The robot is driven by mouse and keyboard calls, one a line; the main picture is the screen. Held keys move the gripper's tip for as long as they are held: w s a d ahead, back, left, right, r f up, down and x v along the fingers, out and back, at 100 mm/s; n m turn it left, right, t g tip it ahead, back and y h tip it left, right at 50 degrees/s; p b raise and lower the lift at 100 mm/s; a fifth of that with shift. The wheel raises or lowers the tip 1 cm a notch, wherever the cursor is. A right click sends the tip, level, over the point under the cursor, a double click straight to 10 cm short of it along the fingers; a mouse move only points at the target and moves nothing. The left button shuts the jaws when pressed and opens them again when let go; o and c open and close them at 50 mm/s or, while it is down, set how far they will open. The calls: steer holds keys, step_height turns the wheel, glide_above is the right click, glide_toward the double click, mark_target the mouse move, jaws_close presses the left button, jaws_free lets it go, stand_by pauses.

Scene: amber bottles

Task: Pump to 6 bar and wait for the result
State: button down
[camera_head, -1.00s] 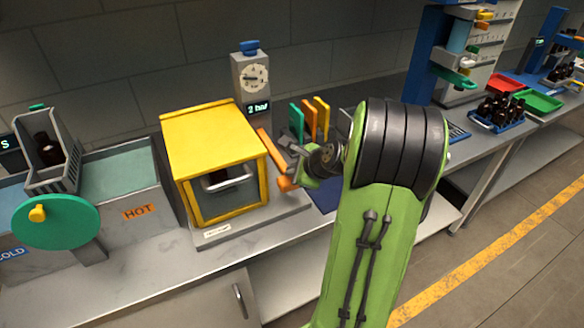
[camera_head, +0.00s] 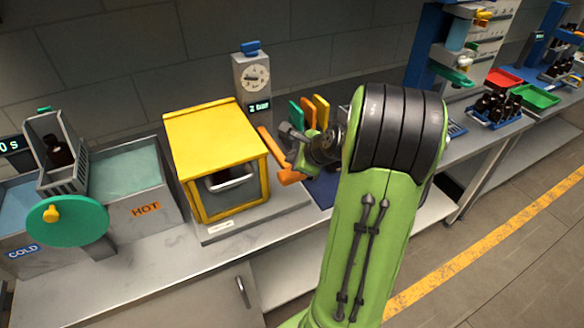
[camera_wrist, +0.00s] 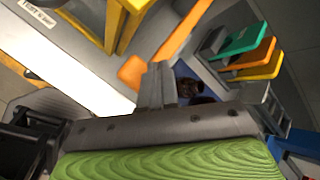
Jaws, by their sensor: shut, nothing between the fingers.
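A yellow box-shaped chamber (camera_head: 213,140) stands on the bench, with a clear-fronted container with a handle (camera_head: 230,178) inside. Behind its right corner is a grey gauge post (camera_head: 253,72) with a round dial and a blue top. Its small display (camera_head: 258,107) seems to read 2 bar, though it is blurred. An orange pump lever (camera_head: 268,142) slants along the chamber's right side; it also shows in the wrist view (camera_wrist: 178,32). My gripper (camera_head: 290,142) is shut and empty beside the lever. In the wrist view its fingers (camera_wrist: 157,75) are close to the orange; contact is unclear.
Green, orange and yellow upright plates (camera_head: 309,112) stand behind my gripper. Hot and cold baths (camera_head: 125,175) with a grey basket (camera_head: 75,182) and green wheel (camera_head: 67,220) are at the left. A rack of dark bottles (camera_head: 497,112) stands farther right.

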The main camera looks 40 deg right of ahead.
step_height(320, 180, up, 4)
steer(key=p, duration=0.3)
steer(key=shift+f, duration=0.2)
steer(key=shift+a, duration=0.1)
stand_by(0.4)
steer(key=s+a+r+n+g, duration=0.1)
steer(key=s+a+r+n, duration=0.2)
steer(key=a+n, duration=0.55)
steer(key=s+a+r+n+g, duration=0.2)
steer(key=a+r+n, duration=0.2)
steer(key=a+n, duration=0.45)
steer(key=s+a+n, duration=0.4)
steer(key=s+n, duration=0.1)
steer(key=s, duration=0.2)
steer(key=s+a+r+n, duration=0.1)
steer(key=s+a+n, duration=0.3)
steer(key=s+n, duration=0.2)
steer(key=shift+s+a+g+y, duration=0.3)
steer(key=shift+s+a+y, duration=0.1)
steer(key=shift+s, duration=0.2)
